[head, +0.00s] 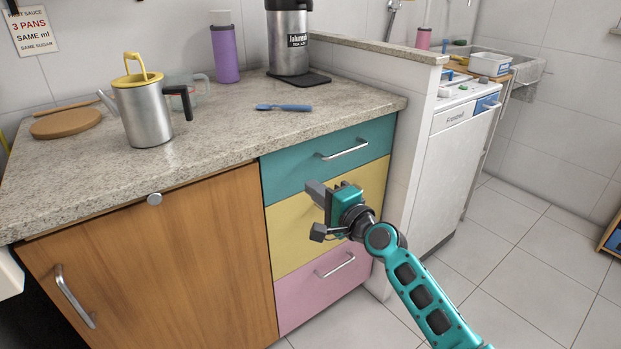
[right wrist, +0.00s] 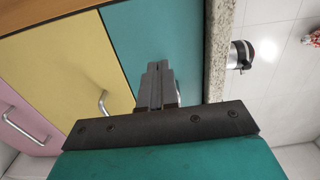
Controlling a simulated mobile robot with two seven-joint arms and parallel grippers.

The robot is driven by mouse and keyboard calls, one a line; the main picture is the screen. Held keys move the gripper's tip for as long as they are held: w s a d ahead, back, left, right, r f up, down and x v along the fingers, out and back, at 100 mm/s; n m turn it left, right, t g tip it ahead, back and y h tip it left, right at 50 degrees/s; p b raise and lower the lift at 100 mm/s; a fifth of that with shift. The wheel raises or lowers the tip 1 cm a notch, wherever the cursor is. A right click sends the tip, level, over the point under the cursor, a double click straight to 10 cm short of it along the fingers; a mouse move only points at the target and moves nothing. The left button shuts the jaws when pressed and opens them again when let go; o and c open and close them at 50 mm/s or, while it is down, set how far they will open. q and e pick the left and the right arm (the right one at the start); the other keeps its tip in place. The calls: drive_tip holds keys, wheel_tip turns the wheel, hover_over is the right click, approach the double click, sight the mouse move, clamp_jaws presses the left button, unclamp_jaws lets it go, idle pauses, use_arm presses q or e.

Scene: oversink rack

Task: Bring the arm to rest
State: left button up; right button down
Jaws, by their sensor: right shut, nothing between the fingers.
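My right arm (head: 425,300) comes in from the lower right in the head view, with teal links. My right gripper (head: 318,193) is shut and empty in front of the teal and yellow drawers, below the counter edge. In the right wrist view its two grey fingers (right wrist: 159,68) lie together, with the teal drawer (right wrist: 170,40) behind them. I cannot tell the exact gap between the fingertips and the drawer fronts. My left gripper is not in view.
The drawer handles (head: 343,149) stick out near my right gripper. The stone counter (head: 220,140) holds a steel pot (head: 146,112), a blue spoon (head: 285,107), a purple bottle (head: 224,52) and a steel flask (head: 288,40).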

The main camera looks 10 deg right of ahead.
drive_tip(key=v, duration=0.7)
drive_tip(key=s+a+f+n+g+h, duration=0.2)
drive_tip(key=s+f+n+g, duration=0.1)
drive_tip(key=s+f+n, duration=0.65)
drive_tip(key=s+a+f+n+g+h, duration=0.1)
drive_tip(key=s+a+f+n+g, duration=0.35)
drive_tip(key=s, duration=0.75)
use_arm(q)
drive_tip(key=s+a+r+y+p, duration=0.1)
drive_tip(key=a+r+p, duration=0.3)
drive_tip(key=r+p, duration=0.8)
drive_tip(key=p, duration=0.5)
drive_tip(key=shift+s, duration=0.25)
use_arm(e)
drive_tip(key=s+d+r+n+t+h, duration=0.1)
drive_tip(key=s+d+r+n+h, duration=0.1)
drive_tip(key=d+r, duration=0.3)
wheel_tip(320, 180, up, 5)
drive_tip(key=shift+s+f+t, duration=0.2)
drive_tip(key=shift+s+t, duration=0.15)
drive_tip(key=shift+s, duration=0.1)
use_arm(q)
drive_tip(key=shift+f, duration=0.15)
use_arm(e)
drive_tip(key=shift+d, duration=0.15)
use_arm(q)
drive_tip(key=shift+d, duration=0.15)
